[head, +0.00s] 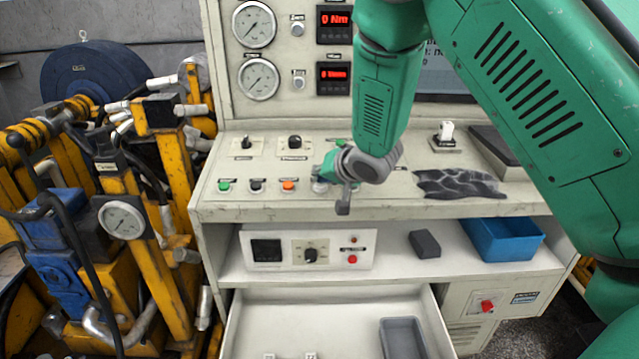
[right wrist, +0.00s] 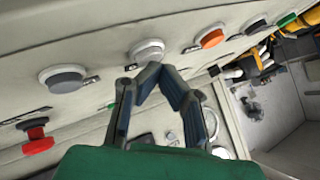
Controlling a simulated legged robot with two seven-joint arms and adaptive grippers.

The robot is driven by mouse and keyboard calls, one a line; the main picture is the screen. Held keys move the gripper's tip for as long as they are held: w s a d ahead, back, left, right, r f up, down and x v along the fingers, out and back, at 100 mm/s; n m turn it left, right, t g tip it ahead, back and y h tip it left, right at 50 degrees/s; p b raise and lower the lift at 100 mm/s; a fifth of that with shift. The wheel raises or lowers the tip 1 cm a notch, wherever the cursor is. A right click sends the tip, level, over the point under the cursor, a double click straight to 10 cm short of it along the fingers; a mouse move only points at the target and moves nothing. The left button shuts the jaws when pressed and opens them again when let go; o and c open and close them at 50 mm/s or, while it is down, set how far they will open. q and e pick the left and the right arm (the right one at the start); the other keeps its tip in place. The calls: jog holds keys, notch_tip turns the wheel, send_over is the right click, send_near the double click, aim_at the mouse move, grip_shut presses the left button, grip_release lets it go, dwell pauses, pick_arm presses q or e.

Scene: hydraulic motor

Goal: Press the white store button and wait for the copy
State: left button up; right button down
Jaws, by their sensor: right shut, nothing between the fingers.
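A row of round buttons runs along the sloped console panel (head: 215,208). A white button (head: 319,187) sits just right of the orange one, partly hidden by my right gripper (head: 343,205). In the right wrist view this pale button (right wrist: 147,48) is just beyond the fingertips (right wrist: 158,72), with a second pale grey button (right wrist: 63,78) to its left. Labels are too small to read, so I cannot tell which is the store button. The right gripper is shut and empty, pointing at the panel; I cannot tell whether it touches the button. My left gripper is out of view.
Orange (head: 288,185), black (head: 256,186) and green (head: 224,185) buttons sit close by on the left. A red mushroom button (right wrist: 37,140) is in the wrist view. Below are a shelf with a blue bin (head: 503,240) and an open drawer (head: 310,325). My arm partly covers the screen (head: 445,75).

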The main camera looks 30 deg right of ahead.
jog(key=shift+s+r+p, duration=0.15)
jog(key=shift+r+p, duration=0.35)
jog(key=shift+r, duration=0.15)
jog(key=r+p, duration=0.4)
jog(key=r, duration=0.1)
jog(key=shift+s+a+p, duration=0.25)
jog(key=shift+s+p, duration=0.05)
jog(key=shift+p, duration=0.05)
jog(key=shift+f, duration=0.1)
dwell(0.5)
